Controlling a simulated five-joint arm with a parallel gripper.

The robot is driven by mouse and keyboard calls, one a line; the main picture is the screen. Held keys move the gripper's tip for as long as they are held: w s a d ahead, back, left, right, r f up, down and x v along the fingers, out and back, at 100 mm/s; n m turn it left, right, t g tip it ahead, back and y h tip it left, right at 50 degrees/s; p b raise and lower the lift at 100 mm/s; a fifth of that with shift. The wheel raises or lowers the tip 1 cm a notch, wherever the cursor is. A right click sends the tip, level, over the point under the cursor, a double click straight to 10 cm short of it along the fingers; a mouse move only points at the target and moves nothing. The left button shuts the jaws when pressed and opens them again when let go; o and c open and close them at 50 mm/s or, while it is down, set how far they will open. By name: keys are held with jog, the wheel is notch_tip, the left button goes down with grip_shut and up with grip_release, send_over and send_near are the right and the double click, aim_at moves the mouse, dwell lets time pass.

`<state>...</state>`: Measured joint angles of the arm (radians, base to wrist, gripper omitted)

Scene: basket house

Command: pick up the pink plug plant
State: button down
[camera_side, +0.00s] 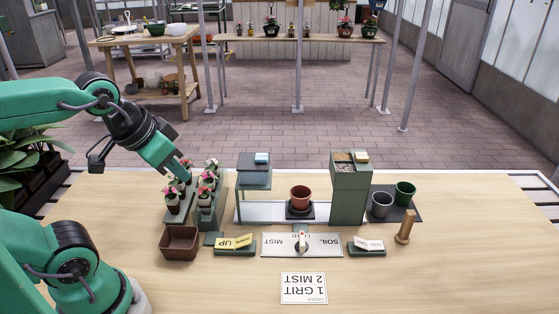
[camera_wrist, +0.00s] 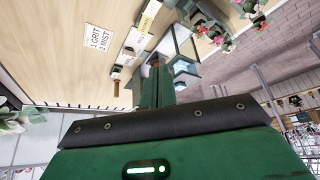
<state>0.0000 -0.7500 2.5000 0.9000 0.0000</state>
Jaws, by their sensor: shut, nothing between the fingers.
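Several small potted plants with pink, red and pale flowers stand in two rows in a stepped green rack (camera_side: 205,218) at the left of the table. A pink-flowered plant (camera_side: 172,195) is at the front left. Another plant with pinkish blooms (camera_side: 204,190) is in the right row. Exact colours are hard to tell at this size. My gripper (camera_side: 184,176) is shut and empty, pointing down at the left row, and partly hides the plants behind it. Whether it touches a plant I cannot tell. In the wrist view the shut fingers (camera_wrist: 157,82) show, with flowers (camera_wrist: 222,40) at upper right.
A brown square tray (camera_side: 179,242) sits in front of the rack. To the right are a green stand (camera_side: 254,178), a terracotta pot (camera_side: 301,197), a green bin tower (camera_side: 350,195), grey (camera_side: 382,204) and green pots (camera_side: 405,193) and a wooden peg (camera_side: 405,228).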

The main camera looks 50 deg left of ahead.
jog(key=c, duration=2.2)
grip_release()
jog(key=c, duration=1)
grip_release()
jog(key=shift+c, duration=0.2)
jog(key=shift+w, duration=0.1)
jog(key=n+g, duration=0.5)
jog(key=n, duration=2.1)
send_over(210, 179)
jog(key=f, duration=0.8)
jog(key=shift+d+f, duration=0.2)
jog(key=shift+w+a+f+n+g, duration=0.1)
jog(key=shift+a+f+n+g, duration=0.2)
jog(key=shift+n, duration=0.4)
jog(key=shift+d+f, duration=0.1)
jog(key=shift+f, duration=1.15)
